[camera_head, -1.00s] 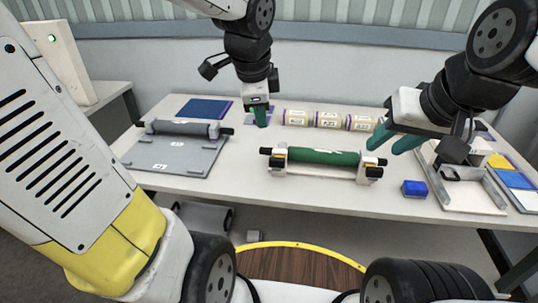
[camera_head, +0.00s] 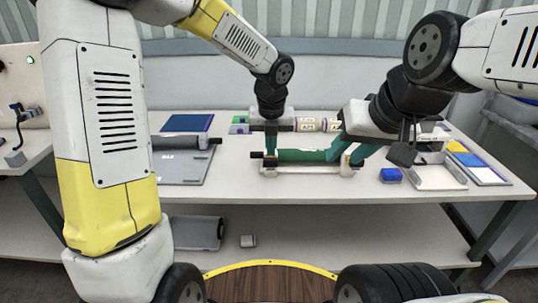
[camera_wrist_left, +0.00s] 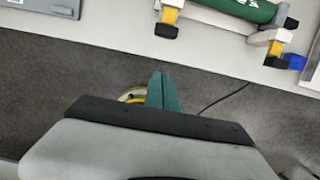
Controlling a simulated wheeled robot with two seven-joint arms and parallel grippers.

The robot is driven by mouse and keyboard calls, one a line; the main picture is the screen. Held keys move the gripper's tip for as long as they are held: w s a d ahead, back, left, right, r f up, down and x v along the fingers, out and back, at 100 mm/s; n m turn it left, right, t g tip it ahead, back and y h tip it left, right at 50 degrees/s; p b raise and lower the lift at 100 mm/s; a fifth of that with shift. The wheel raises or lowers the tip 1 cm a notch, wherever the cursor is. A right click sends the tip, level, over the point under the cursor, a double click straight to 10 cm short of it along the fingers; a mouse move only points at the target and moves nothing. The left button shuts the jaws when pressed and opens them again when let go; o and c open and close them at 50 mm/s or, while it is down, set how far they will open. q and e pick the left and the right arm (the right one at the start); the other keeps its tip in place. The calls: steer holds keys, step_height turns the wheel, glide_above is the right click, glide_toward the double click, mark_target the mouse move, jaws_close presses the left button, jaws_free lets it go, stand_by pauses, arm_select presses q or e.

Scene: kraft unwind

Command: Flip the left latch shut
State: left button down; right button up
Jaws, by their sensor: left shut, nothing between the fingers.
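The roll stand holds a green roll (camera_head: 305,156), which also shows in the left wrist view (camera_wrist_left: 238,9). At the stand's left end, a yellow, black-tipped piece (camera_wrist_left: 168,17) looks like the left latch and points toward the table's front edge. A similar piece (camera_wrist_left: 276,46) is at the right end. My left gripper (camera_head: 271,150) is shut and empty by the stand's left end; its fingertips (camera_wrist_left: 160,77) appear apart from the left piece in the wrist view. My right gripper (camera_head: 344,154) is open, its fingers spread at the stand's right end; contact is unclear.
A grey plate with a grey roll (camera_head: 183,165) lies left of the stand. Cream rolls (camera_head: 316,124) lie behind it. A blue block (camera_head: 391,175) and a white tray (camera_head: 437,180) are to the right. The table's front strip is clear.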

mark_target(271, 158)
arm_select(q)
steer(key=w+f, duration=0.6)
steer(key=f, duration=0.3)
steer(key=shift+w+f, duration=0.25)
steer(key=shift+f, duration=0.1)
